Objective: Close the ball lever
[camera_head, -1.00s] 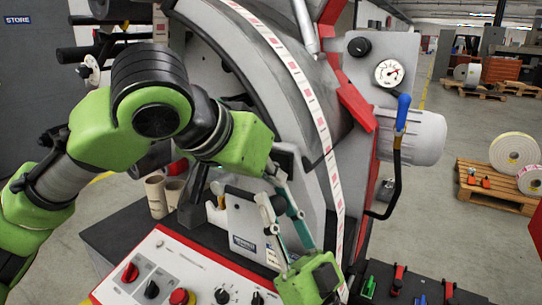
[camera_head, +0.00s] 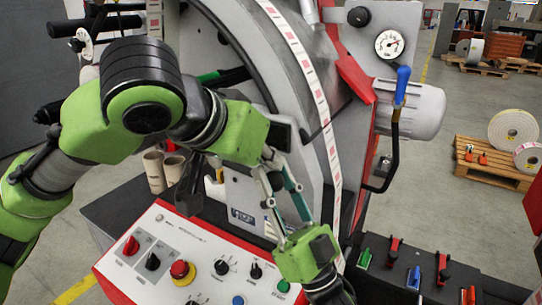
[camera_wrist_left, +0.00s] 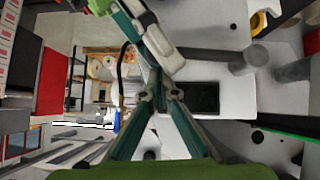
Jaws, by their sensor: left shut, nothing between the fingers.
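The ball lever (camera_head: 402,86) has a blue handle and stands upright above a black hose at the right side of the machine. In the left wrist view a small blue patch that may be its handle shows near the hose (camera_wrist_left: 122,75). My left gripper (camera_head: 281,205) is well left of the lever and below it in the picture, apart from it. Its fingers converge, shut and empty, in the left wrist view. My right gripper (camera_head: 305,230) is close by, low in the middle; the fingers overlap in view, so its jaw state is unclear.
A control panel (camera_head: 205,240) with knobs and a red stop button is below my left arm. A pressure gauge (camera_head: 389,43), a red bracket (camera_head: 350,75) and a grey motor (camera_head: 425,110) surround the lever. Open floor lies right of the motor.

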